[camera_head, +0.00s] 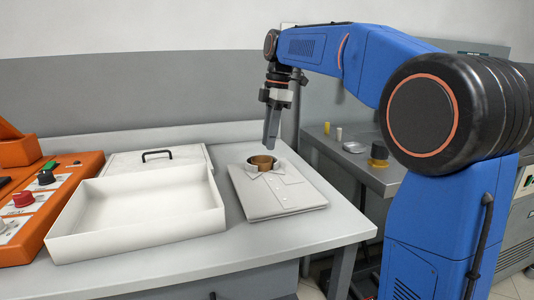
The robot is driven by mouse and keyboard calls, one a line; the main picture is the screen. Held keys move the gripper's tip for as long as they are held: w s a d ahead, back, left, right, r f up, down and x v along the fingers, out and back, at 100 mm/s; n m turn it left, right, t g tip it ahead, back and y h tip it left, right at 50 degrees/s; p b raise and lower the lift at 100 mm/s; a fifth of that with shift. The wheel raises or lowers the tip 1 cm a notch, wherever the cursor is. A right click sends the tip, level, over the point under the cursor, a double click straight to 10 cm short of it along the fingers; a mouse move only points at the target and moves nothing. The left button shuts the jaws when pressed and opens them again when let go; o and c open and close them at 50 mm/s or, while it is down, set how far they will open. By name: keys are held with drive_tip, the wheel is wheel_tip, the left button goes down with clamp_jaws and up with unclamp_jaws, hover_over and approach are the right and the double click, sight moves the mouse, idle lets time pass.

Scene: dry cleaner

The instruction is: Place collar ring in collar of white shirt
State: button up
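The folded white shirt (277,193) lies on the table with its collar (282,167) toward the back. A brown collar ring (262,161) sits at the collar opening, with the white collar around its lower part. I cannot tell how deep it sits. My gripper (270,146) points down just above the ring, apart from it, with no object visible at its tips. Its fingers overlap in this view, so their gap is hidden.
An empty white tray (62,228) stands left of the shirt. Behind it lies a white lid with a black handle (157,153). An orange control panel (37,207) is at far left.

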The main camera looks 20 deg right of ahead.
drive_tip(key=shift+d+r, duration=0.2)
drive_tip(key=shift+r, duration=1.05)
drive_tip(key=shift+d+r, duration=0.2)
drive_tip(key=shift+r, duration=1.05)
